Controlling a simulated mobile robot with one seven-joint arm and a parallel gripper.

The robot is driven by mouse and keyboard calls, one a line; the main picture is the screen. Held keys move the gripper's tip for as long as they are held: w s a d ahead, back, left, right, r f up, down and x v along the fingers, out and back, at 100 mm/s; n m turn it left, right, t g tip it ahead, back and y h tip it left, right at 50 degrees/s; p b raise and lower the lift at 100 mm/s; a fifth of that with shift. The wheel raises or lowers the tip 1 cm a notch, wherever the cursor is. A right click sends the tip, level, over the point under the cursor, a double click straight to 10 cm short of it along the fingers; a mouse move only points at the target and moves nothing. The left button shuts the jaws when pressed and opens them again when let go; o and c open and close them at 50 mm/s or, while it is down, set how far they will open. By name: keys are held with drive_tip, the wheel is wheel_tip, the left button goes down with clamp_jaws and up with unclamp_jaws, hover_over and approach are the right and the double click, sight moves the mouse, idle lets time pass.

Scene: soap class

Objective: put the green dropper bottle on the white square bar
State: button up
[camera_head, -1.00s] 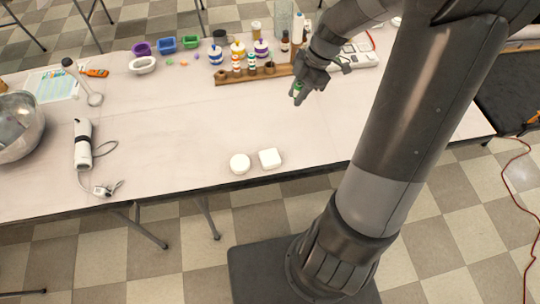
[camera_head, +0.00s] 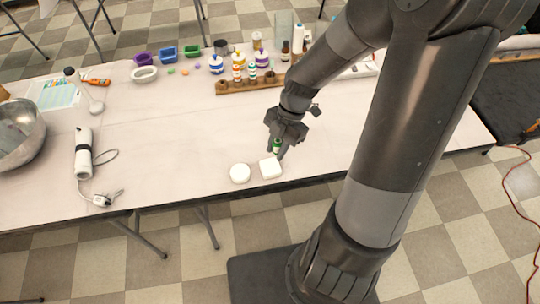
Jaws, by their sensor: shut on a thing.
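My gripper (camera_head: 277,152) is shut on the green dropper bottle (camera_head: 276,145), of which only a small green part shows between the fingers. It holds the bottle over the back right part of the white square bar (camera_head: 270,169). I cannot tell whether the bottle touches the bar. The bar lies flat near the table's front edge. A white round bar (camera_head: 240,173) lies just left of it.
A wooden rack (camera_head: 235,86) with several small bottles stands at the back. A white hand blender (camera_head: 83,152) with its cord and a metal bowl (camera_head: 20,132) are on the left. The table (camera_head: 180,130) is clear in the middle.

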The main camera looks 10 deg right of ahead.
drive_tip(key=shift+w+a+f, duration=0.2)
drive_tip(key=shift+a+f, duration=0.15)
drive_tip(key=shift+a, duration=0.1)
drive_tip(key=shift+w+a+f, duration=0.2)
drive_tip(key=shift+a+f, duration=0.1)
drive_tip(key=shift+a, duration=0.15)
drive_tip(key=shift+f, duration=1.95)
drive_tip(key=shift+f, duration=0.15)
drive_tip(key=o, duration=1)
drive_tip(key=shift+c, duration=0.2)
